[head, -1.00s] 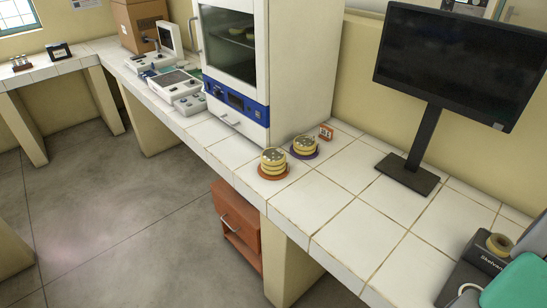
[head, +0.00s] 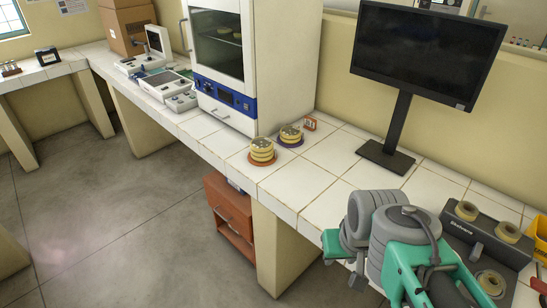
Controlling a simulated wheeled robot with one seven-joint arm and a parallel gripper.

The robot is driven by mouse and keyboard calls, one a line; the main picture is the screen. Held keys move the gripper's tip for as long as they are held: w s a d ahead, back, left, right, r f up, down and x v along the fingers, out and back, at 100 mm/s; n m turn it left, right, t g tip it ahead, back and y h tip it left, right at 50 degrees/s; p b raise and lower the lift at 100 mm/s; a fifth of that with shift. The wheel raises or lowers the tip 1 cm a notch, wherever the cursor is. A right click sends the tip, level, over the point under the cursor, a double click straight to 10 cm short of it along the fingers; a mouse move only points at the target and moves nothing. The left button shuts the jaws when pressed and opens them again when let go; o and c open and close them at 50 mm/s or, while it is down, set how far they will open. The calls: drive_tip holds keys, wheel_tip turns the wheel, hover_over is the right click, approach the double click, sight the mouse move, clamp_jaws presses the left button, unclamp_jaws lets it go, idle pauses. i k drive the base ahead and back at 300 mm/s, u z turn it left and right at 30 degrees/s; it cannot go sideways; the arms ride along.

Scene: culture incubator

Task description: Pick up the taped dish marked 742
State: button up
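One stack of round yellowish dishes (head: 262,151) sits on an orange-brown round base near the counter's front edge in the head view. A second similar stack (head: 290,135) sits just behind it on a purple base. Dark marks show on their tops, but no number is legible, so I cannot tell which dish is 742. More small dishes (head: 236,37) show faintly behind the incubator's glass. My grey and green arm is folded at the lower right, well apart from the stacks. My gripper's fingers cannot be made out.
The white incubator (head: 285,65), door shut, stands behind the stacks. A small orange card (head: 310,123) stands beside them. A monitor (head: 420,55) stands to the right. A dark dispenser (head: 470,235) holds tape rolls. The tiled counter (head: 320,180) is clear between stacks and monitor.

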sight(260, 145)
drive_tip(key=z, duration=0.05)
drive_tip(key=k, duration=0.75)
drive_tip(key=u, duration=1.2)
drive_tip(key=i, duration=0.8)
drive_tip(key=u, duration=0.7)
drive_tip(key=i, duration=0.85)
drive_tip(key=z, duration=0.85)
drive_tip(key=i, duration=0.85)
drive_tip(key=z, duration=0.75)
